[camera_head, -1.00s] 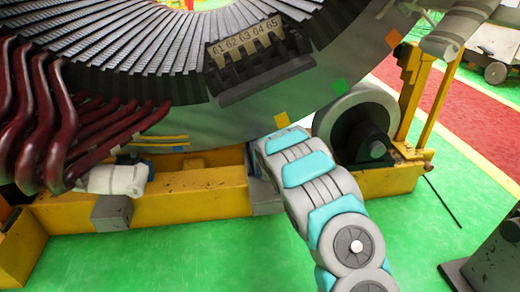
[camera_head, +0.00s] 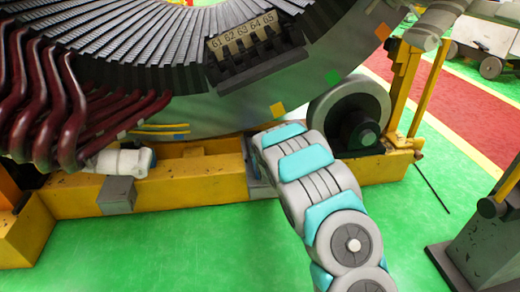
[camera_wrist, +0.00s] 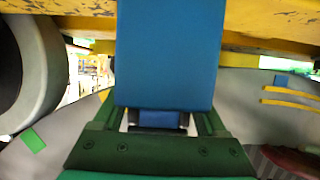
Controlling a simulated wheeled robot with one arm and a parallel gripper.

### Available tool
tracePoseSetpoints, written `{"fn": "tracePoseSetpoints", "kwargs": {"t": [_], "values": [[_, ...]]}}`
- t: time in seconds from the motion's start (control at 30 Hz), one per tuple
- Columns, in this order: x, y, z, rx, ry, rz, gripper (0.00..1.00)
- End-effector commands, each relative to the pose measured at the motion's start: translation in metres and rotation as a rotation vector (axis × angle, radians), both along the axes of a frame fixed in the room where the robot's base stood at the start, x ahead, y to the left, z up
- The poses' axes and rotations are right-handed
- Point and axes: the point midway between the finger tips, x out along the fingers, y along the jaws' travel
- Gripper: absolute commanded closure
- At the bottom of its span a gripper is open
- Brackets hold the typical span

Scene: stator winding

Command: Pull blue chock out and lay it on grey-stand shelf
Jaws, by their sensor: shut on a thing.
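The blue chock (camera_wrist: 165,55) fills the upper middle of the wrist view, a flat blue block. My gripper (camera_wrist: 160,118) is shut on it, with a dark green finger on each side of its near end. The chock's far end runs up out of the picture, and I cannot tell whether it still touches the machine. In the head view my arm covers the gripper and chock beside the yellow base. A grey stand (camera_head: 490,230) is partly in view at the right edge; its shelf does not show.
The large stator (camera_head: 225,108) rests above a yellow base frame (camera_head: 190,185). A grey roller wheel (camera_head: 350,105) is right of my arm. Dark red coil ends (camera_head: 70,110) stick out at the left. Green floor (camera_head: 420,225) is clear between my arm and the stand.

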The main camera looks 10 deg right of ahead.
Motion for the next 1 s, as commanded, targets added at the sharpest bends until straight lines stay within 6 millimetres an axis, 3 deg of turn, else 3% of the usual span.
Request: {"fn": "tracePoseSetpoints", "kwargs": {"t": [0.37,0.4,0.57,1.0], "values": [[-0.0015,0.0003,-0.0004,0.0,0.001,0.0,1.0],[-0.0015,0.0004,-0.0005,0.0,0.001,0.0,0.21],[-0.0013,0.0004,-0.0002,0.0,0.0,0.0,0.03],[-0.006,0.0005,0.0028,-0.001,0.0,0.0,0.0]]}}
